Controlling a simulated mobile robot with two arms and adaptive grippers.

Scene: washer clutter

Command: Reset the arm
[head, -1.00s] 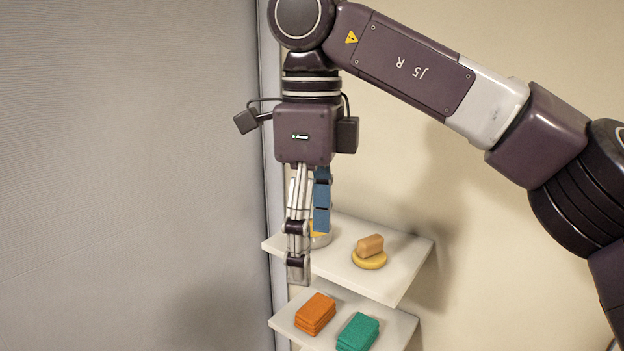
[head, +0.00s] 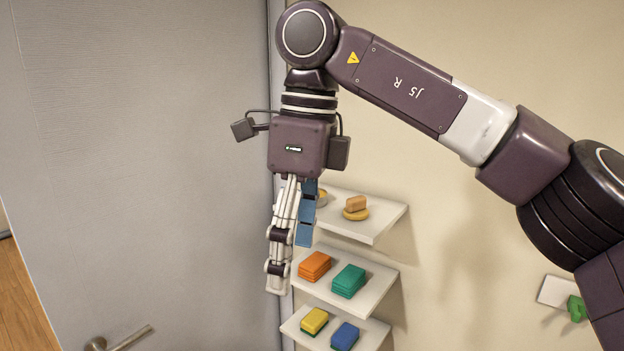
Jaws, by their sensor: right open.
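My right arm comes in from the right across the upper part of the head view. Its gripper (head: 290,268) points straight down in front of the left ends of the shelves. The gripper is open, and I see nothing held in it. One finger is pale with dark joints; behind it shows a blue part, partly covered. My left gripper is not in view.
The middle shelf has orange (head: 314,265) and green sponges (head: 348,280); the lower one, yellow (head: 314,320) and blue sponges (head: 345,336). A grey door (head: 140,180) with a handle (head: 125,338) stands left.

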